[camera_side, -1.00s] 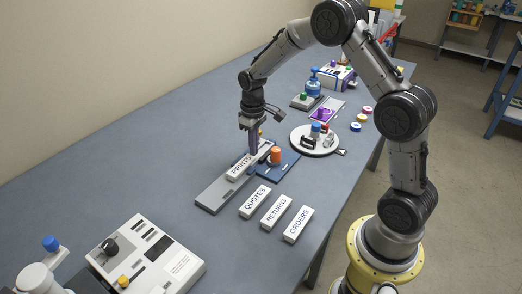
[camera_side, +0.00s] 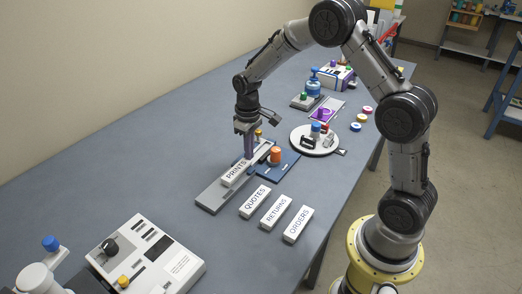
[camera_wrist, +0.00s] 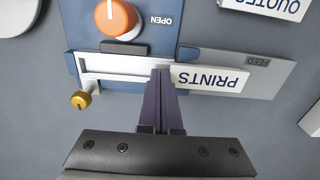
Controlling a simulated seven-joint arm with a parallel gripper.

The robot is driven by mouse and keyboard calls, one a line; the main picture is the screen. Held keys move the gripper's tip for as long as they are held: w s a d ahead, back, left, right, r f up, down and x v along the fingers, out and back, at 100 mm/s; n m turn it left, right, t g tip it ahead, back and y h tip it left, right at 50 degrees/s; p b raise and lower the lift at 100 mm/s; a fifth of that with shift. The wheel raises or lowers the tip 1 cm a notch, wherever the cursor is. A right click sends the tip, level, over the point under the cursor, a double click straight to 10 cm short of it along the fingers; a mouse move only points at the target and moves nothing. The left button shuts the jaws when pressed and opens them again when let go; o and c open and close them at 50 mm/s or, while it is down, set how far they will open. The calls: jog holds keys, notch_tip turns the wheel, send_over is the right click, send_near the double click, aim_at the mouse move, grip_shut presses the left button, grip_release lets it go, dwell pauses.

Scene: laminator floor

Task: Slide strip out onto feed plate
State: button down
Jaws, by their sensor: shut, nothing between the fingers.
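The white strip marked PRINTS (camera_side: 237,172) lies on the grey feed plate (camera_side: 212,196) in the side view. In the wrist view the strip (camera_wrist: 215,79) lies on the plate marked FEED (camera_wrist: 262,84), with its left end at the mouth of a white-framed slot (camera_wrist: 115,66) in a blue holder (camera_wrist: 150,38). My gripper (camera_side: 248,156) is shut and empty. In the wrist view its fingertips (camera_wrist: 161,73) are at the strip's left end, in the slot's right end; I cannot tell whether they touch the strip.
The holder has an orange knob (camera_wrist: 115,17) by the word OPEN and a small yellow knob (camera_wrist: 81,100). Strips marked QUOTES (camera_side: 255,201), RETURNS (camera_side: 276,212) and ORDERS (camera_side: 298,224) lie in front. A white machine (camera_side: 150,258) stands at lower left; the table between is clear.

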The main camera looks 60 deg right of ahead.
jog(key=shift+a, duration=0.95)
jog(key=shift+d, duration=0.55)
notch_tip(320, 180, up, 12)
dwell(1.1)
